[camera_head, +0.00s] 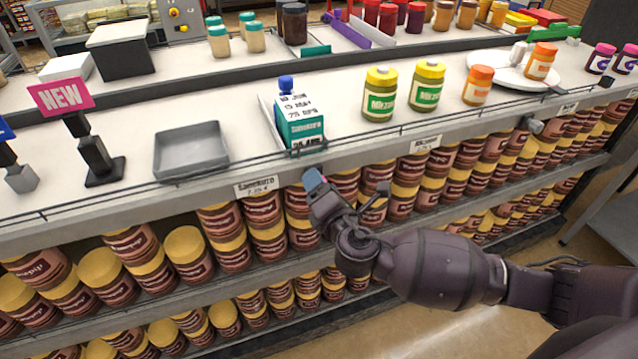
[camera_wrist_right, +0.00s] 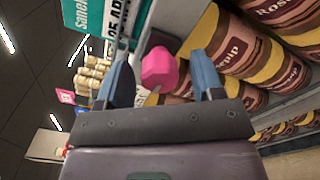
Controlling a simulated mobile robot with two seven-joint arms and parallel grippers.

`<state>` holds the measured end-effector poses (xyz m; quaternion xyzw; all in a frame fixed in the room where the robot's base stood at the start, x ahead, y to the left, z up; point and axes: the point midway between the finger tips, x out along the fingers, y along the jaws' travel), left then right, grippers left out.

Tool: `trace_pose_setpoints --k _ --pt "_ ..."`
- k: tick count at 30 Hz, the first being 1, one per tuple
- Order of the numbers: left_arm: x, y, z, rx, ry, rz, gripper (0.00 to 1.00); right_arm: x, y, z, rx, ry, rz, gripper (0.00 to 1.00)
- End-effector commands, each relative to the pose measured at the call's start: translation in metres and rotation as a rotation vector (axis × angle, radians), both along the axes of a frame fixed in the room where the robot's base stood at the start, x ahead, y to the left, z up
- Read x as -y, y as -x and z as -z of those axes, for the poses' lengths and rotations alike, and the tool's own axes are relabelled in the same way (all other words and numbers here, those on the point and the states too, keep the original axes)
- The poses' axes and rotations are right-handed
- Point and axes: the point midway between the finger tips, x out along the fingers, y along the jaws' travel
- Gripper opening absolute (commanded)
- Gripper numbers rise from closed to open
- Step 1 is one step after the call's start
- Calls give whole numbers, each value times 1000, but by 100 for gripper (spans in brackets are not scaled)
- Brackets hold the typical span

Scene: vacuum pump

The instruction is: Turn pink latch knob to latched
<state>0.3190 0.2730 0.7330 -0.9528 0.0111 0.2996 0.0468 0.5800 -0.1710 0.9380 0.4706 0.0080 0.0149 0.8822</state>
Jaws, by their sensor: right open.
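The pink latch knob (camera_wrist_right: 160,69) shows in the right wrist view, between the two blue fingers of my right gripper (camera_wrist_right: 161,64). The fingers are open, with a visible gap on each side of the knob. I cannot tell how deep the knob sits between them. In the head view my right gripper (camera_head: 313,182) is at the front edge of the counter, just below the teal and white carton (camera_head: 299,124), and the knob is hidden there. My left gripper is not in view.
The carton also shows at the top of the wrist view (camera_wrist_right: 120,18). A grey tray (camera_head: 191,150) and a pink NEW sign (camera_head: 61,95) stand to its left, and yellow-lidded jars (camera_head: 380,95) to its right. Shelves of brown jars (camera_head: 231,250) lie below the counter, close to the gripper.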

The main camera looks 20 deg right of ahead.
Motion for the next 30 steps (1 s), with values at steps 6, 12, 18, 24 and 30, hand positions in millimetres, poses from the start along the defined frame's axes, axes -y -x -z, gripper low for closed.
trace_pose_setpoints --k 6,12,18,24,30 --pt "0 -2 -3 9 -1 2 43 0 -11 0 0 0 0 61" --pt "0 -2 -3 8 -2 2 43 0 -11 0 -1 0 1 61" --pt "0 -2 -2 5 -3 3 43 0 -11 0 -1 0 1 38" --pt "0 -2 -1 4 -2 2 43 0 -11 0 -1 0 1 12" --pt "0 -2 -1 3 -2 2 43 0 -11 0 -2 -18 1 12"
